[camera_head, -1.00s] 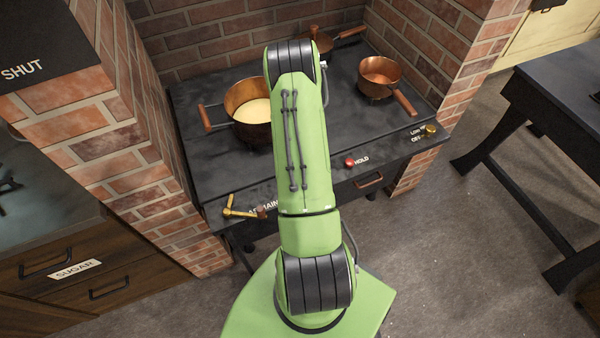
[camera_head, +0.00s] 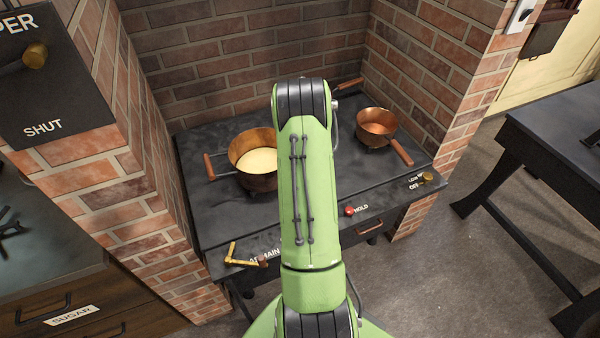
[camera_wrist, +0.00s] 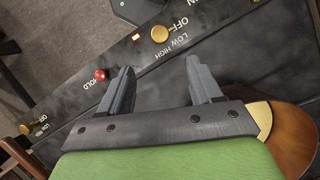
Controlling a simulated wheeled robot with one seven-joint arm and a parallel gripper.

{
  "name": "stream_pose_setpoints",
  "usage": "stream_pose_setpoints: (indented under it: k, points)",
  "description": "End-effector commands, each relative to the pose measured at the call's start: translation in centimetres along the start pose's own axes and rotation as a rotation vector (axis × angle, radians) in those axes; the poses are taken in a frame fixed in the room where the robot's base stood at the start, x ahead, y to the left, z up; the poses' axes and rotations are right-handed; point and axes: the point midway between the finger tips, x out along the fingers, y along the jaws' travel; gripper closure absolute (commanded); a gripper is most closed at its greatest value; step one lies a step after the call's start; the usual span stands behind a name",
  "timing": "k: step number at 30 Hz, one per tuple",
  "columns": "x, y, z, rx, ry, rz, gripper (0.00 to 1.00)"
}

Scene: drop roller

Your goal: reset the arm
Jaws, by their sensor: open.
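My green arm reaches over the black stove (camera_head: 225,215) and hides part of its middle in the head view. My gripper (camera_wrist: 162,88) shows in the wrist view. Its two grey fingers are apart with nothing between them, above the stove's front. The gripper is hidden behind the arm in the head view.
A copper pot with pale contents (camera_head: 257,160) stands left of my arm, and a copper saucepan (camera_head: 376,125) stands to the right. The stove front has a red HOLD button (camera_head: 350,211), a brass crank (camera_head: 240,258) and a brass knob (camera_head: 427,178). Brick walls flank it.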

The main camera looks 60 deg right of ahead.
Motion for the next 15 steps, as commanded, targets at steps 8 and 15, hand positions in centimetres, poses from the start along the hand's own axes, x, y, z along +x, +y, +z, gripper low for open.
stream_pose_setpoints:
  k: [8,15]
  points:
    - [-1.17,0.01,0.03,0.0,-0.002,0.0,0.36]
    - [-1.12,0.02,0.01,0.0,-0.001,0.0,0.36]
